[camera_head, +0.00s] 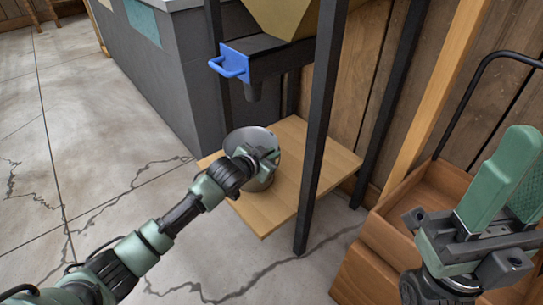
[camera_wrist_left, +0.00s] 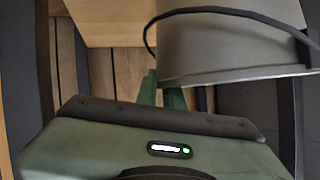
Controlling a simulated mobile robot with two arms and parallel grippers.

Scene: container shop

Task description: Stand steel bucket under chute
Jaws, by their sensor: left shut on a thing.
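The steel bucket (camera_head: 242,138) is at the left part of the low wooden board, below the dark chute (camera_head: 268,63) in the picture. I cannot tell whether its base touches the board. My left gripper (camera_head: 262,158) is shut on the bucket and partly hides it. In the left wrist view the grey bucket (camera_wrist_left: 225,45), with its dark wire handle, fills the upper right, at the green fingertips (camera_wrist_left: 160,90). My right gripper (camera_head: 505,185) is empty at the right, away from the bucket; its finger gap is unclear.
The wooden board (camera_head: 320,155) sits between black posts (camera_head: 322,120), one close to the right of the bucket. A blue handle (camera_head: 230,65) sticks out from the chute. A grey counter (camera_head: 160,70) stands behind left. Wooden boxes (camera_head: 385,235) are at the right. The floor left is clear.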

